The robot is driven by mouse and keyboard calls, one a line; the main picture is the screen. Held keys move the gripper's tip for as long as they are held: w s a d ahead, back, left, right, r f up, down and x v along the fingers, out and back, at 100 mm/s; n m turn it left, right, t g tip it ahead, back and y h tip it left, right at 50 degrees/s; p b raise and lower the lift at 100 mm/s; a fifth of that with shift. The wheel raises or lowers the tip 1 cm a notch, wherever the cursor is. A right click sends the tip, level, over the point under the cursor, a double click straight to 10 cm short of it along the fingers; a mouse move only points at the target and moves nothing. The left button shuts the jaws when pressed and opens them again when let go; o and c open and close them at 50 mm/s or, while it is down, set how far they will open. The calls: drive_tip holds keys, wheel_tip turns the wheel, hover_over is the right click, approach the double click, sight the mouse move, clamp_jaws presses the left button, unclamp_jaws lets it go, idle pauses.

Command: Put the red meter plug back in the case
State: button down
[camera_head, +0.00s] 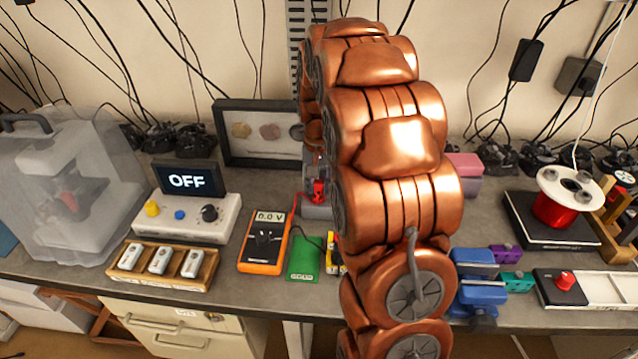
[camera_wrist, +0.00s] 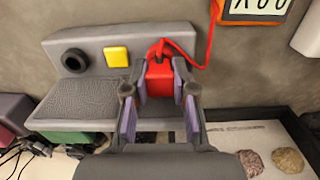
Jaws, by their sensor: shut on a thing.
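The red meter plug (camera_wrist: 159,78) sits between the two fingers of my gripper (camera_wrist: 160,86) in the wrist view. The fingers are shut on its sides, and a red lead runs from its top. It is at the right end of a grey case (camera_wrist: 85,99), beside a yellow block (camera_wrist: 117,57) and a black ring (camera_wrist: 75,61). I cannot tell whether it is seated in the case. In the head view the red plug (camera_head: 318,190) shows just left of my copper arm, over the grey case (camera_head: 316,212). My arm hides most of the gripper there.
The orange meter (camera_head: 265,240) reads 0.0 V, left of the case. A green board (camera_head: 304,259) lies beside it. A framed display (camera_head: 259,150) stands behind. Blue clamps (camera_head: 482,296) are right of my arm. A power supply (camera_head: 187,216) reading OFF is further left.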

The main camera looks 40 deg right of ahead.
drive_tip(key=shift+f+b, duration=0.75)
drive_tip(key=shift+b, duration=0.5)
idle(1.7)
drive_tip(key=c, duration=0.9)
unclamp_jaws()
drive_tip(key=shift+o, duration=0.2)
wheel_tip(320, 180, up, 12)
